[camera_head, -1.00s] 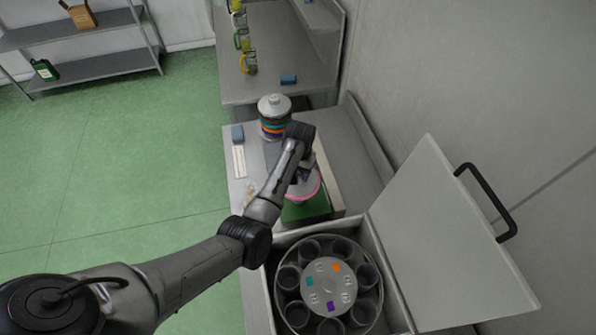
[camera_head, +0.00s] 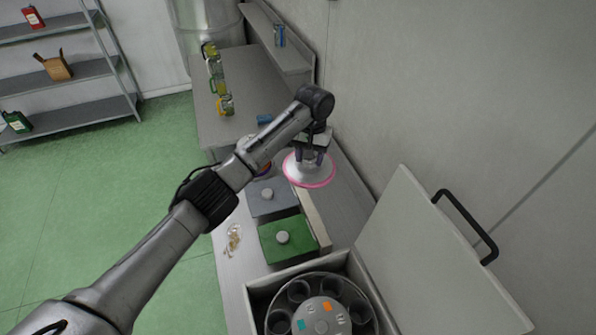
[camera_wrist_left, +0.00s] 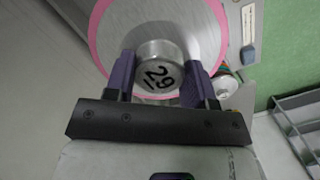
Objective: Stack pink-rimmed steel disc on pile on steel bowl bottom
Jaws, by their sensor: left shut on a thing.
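The pink-rimmed steel disc (camera_head: 294,173) hangs in the air from my left gripper (camera_head: 313,158). In the left wrist view, the two purple fingers are closed on the disc's round steel knob (camera_wrist_left: 158,66), which bears dark digits. The pile with coloured rims (camera_head: 263,169) stands beyond the grey block, mostly hidden behind my left arm. Part of it also shows in the left wrist view (camera_wrist_left: 228,88), right of the held disc. The disc is apart from the pile, to its right in the head view. The steel bowl bottom cannot be made out. My right gripper is not in view.
A green block (camera_head: 300,246) and a grey block (camera_head: 284,205), each with a knob, sit on the bench. A box with a raised lid (camera_head: 425,255) holds a rotor (camera_head: 320,313) in front. Green-yellow jars (camera_head: 225,104) line the farther table. A wall closes the right side.

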